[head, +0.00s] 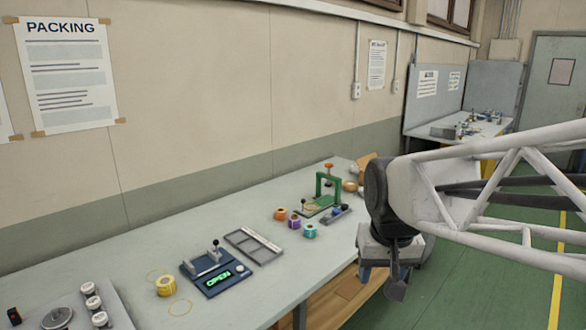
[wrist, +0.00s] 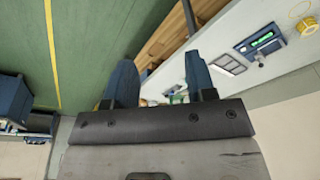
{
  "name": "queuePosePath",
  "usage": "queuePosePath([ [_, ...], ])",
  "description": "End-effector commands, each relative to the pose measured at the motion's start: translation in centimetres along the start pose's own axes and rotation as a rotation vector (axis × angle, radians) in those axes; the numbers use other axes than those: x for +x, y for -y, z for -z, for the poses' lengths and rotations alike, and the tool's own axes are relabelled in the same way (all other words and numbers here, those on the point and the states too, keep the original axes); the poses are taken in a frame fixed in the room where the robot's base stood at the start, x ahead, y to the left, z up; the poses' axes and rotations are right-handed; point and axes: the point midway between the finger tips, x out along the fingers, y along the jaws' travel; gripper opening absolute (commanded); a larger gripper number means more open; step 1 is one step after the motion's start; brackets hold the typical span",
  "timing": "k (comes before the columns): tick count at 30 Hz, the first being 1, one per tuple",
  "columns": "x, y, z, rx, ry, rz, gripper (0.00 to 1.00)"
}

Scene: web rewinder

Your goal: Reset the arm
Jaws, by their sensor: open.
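My arm enters the head view from the right, with its white lattice link raised beside the table (head: 130,250). My gripper (head: 385,276) hangs off the table's right side, over the floor, with no object seen in it. In the wrist view my gripper (wrist: 163,78) shows two blue fingers spread apart with a gap between them. The fingers look clear of the table, which lies to the right in that view.
On the table are a blue device (head: 217,271) reading OPEN, a yellow roll (head: 166,286), a grey tray (head: 253,245), several coloured rolls and a green frame (head: 325,190). A metal disc (head: 57,318) sits front left. The green floor (head: 470,275) on the right is open.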

Motion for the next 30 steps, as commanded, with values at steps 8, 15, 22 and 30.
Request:
queuePosePath([
  [8, 0.8, -2.0, -6.8, 0.003, -0.021, -0.008, 0.51],
  [15, 1.9, -3.0, -11.1, 0.003, -0.033, -0.014, 0.51],
  [22, 2.4, -3.3, -12.5, 0.002, -0.037, -0.016, 0.51],
  [30, 2.3, -3.3, -12.5, 0.002, -0.037, -0.016, 0.51],
])
